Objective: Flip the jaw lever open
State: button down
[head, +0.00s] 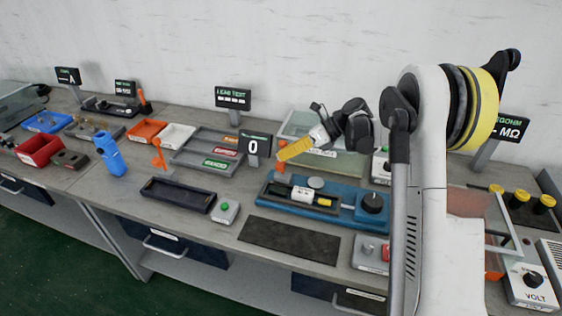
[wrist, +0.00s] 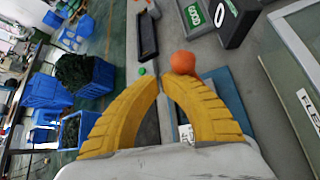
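A blue fixture (head: 335,213) lies on the bench in front of me. An upright orange lever (head: 281,155) stands at its back left. The lever's round orange knob (wrist: 183,62) shows in the wrist view, just beyond the tip of the right finger. My gripper (head: 280,155) has yellow fingers that point left and slightly down at the lever top. In the wrist view my gripper's fingertips (wrist: 161,80) come together with nothing seen between them. The knob is outside the fingers; whether a finger touches it I cannot tell. The lever's lower part is hidden in the wrist view.
A "0" display (head: 255,146) stands close behind the lever. A green-button box (head: 225,212), a dark tray (head: 178,194) and a black mat (head: 290,241) lie in front. A clear-lidded box (head: 330,158) is behind my gripper.

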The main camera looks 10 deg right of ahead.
jog(key=shift+w+d+r, duration=0.25)
jog(key=shift+w+r, duration=0.05)
jog(key=shift+w, duration=0.15)
jog(key=shift+w+d+r, duration=0.25)
jog(key=shift+w, duration=0.15)
jog(key=shift+w+d, duration=0.1)
